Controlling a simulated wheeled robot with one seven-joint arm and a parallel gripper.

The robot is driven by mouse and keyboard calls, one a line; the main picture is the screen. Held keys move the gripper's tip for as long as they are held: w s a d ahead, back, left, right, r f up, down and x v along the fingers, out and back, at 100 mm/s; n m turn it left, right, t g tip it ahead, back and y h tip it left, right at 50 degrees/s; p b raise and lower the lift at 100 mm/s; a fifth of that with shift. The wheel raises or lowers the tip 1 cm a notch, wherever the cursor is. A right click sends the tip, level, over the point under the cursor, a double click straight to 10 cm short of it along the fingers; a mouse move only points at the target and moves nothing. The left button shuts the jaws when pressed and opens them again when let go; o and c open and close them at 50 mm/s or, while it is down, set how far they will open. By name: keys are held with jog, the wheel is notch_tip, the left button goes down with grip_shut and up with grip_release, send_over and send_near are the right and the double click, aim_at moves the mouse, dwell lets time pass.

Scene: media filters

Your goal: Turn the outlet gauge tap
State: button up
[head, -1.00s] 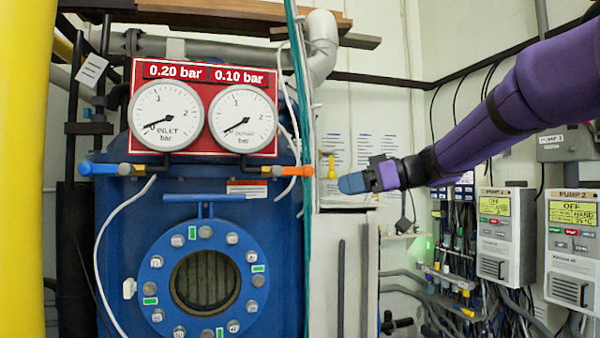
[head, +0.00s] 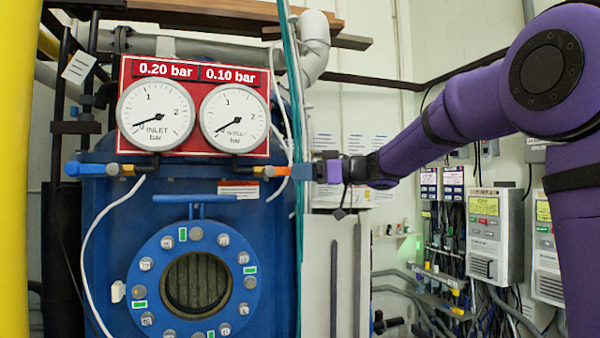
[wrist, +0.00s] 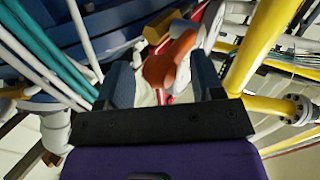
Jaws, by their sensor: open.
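The outlet gauge tap has an orange handle (head: 281,171), below and right of the right-hand outlet gauge (head: 234,116) on the red panel. My gripper (head: 302,172) is at the right end of this handle in the head view, fingers pointing left. In the wrist view the orange handle (wrist: 172,60) shows between the two spread blue-grey fingers of my gripper (wrist: 163,80). The gripper is open, and gaps show beside the handle. Whether a finger touches it I cannot tell. The handle's far end is partly hidden.
The inlet tap's blue handle (head: 90,169) is at the left. Teal and white hoses (head: 290,90) run vertically close beside my gripper. The blue filter vessel (head: 110,220) stands below the gauges. A yellow pipe (head: 15,170) fills the left edge.

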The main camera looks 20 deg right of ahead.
jog(key=shift+w+a, duration=0.3)
jog(key=shift+a, duration=0.15)
jog(key=shift+s+r, duration=0.1)
jog(key=c, duration=1.1)
jog(key=shift+d, duration=0.1)
